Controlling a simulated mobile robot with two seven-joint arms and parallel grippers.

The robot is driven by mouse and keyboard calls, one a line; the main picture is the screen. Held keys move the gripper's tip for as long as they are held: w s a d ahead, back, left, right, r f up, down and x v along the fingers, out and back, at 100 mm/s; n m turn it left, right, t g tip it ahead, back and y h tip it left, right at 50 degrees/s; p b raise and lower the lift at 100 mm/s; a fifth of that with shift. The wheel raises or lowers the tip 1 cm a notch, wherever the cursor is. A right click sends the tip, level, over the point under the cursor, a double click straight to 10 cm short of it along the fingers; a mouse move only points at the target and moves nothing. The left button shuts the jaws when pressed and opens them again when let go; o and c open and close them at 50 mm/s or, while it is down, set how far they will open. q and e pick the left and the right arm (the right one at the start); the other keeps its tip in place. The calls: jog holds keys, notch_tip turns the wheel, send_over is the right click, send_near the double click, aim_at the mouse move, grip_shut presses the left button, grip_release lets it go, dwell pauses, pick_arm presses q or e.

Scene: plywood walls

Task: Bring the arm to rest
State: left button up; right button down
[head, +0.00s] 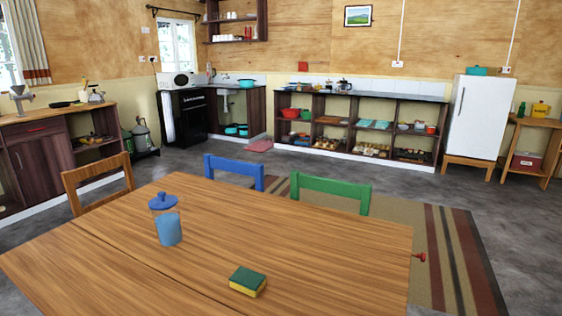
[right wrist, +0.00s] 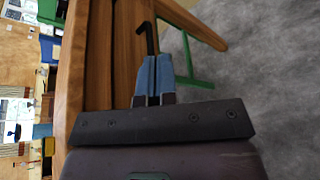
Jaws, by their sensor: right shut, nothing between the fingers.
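My right gripper (right wrist: 154,70) shows in the right wrist view with its two blue fingers together, shut and empty. It is close to the brown wooden table (right wrist: 100,50), whose edge and a leg run past the fingers. I cannot tell whether it touches the wood. A thin black hooked piece (right wrist: 147,38) shows just past the fingertips; I cannot tell what it belongs to. Neither gripper shows in the head view, and my left gripper is in no view.
The wooden table (head: 120,240) fills the front, bearing a blue-lidded jar (head: 168,225) and a sponge (head: 247,281). Blue (head: 235,170), green (head: 330,188) and wooden (head: 98,187) chairs stand around it. Grey floor (head: 400,185) is open beyond, before the shelves and white fridge (head: 471,115).

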jog(key=s+a+r+m+g+y+p, duration=0.1)
jog(key=s+a+m, duration=0.4)
jog(key=s, duration=0.5)
jog(key=s+a+r+m+y+p, duration=0.1)
jog(key=s+a+m, duration=0.4)
jog(key=s+m, duration=0.5)
jog(key=s+a+r+m+g+y+p, duration=0.1)
jog(key=s+a+r+m+y+p, duration=0.1)
jog(key=s+a+m, duration=0.3)
jog(key=s+m+p, duration=0.1)
jog(key=s+m, duration=0.2)
jog(key=s, duration=0.1)
jog(key=shift+s+a+g+p, duration=0.25)
jog(key=shift+s+g+p, duration=0.05)
jog(key=shift+s+p, duration=0.1)
